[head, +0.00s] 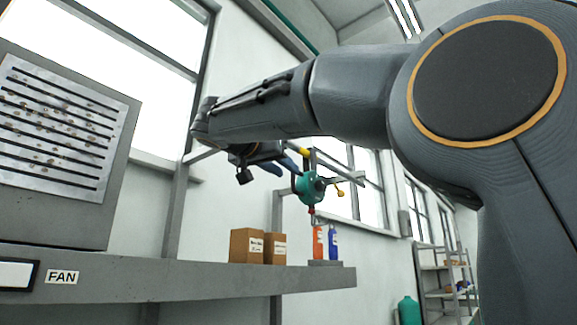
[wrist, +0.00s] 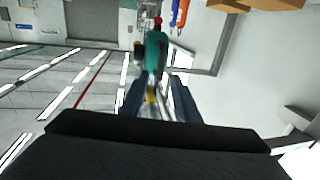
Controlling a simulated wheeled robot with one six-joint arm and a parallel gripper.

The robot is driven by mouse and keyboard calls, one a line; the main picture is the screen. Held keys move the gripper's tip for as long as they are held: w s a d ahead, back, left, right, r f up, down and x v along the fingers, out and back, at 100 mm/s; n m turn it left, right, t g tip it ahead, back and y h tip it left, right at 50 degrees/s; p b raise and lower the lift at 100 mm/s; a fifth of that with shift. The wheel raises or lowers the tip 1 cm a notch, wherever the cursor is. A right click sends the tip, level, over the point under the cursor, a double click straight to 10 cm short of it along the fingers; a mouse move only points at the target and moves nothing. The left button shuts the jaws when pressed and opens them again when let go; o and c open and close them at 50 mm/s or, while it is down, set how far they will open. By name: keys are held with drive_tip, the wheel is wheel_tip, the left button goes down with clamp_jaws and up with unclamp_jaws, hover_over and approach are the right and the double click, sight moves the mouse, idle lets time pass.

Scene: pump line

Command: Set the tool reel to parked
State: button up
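The tool reel (head: 309,188) is a teal round body hanging from a bracket above the shelf in the head view, with a red piece below it and a small yellow knob (head: 340,193) at its right. The reel also shows in the wrist view (wrist: 156,50), upside down, just beyond my fingertips. My gripper (head: 283,165) is left of the reel, its blue-grey fingers pointing towards it. In the wrist view my gripper (wrist: 158,88) has its fingers apart. A yellow part (wrist: 151,96) shows between them; I cannot tell whether they touch it. The reel's setting is not readable.
A grey shelf (head: 180,280) labelled FAN runs below, with two cardboard boxes (head: 247,246), an orange bottle (head: 318,242) and a blue bottle (head: 333,242). A slatted grey unit (head: 60,140) stands at the left. A rack (head: 445,268) is at the far right.

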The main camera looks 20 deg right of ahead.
sight(307, 186)
drive_tip(key=shift+p+x, duration=0.5)
drive_tip(key=shift+x, duration=0.85)
drive_tip(key=shift+c, duration=0.5)
clamp_jaws()
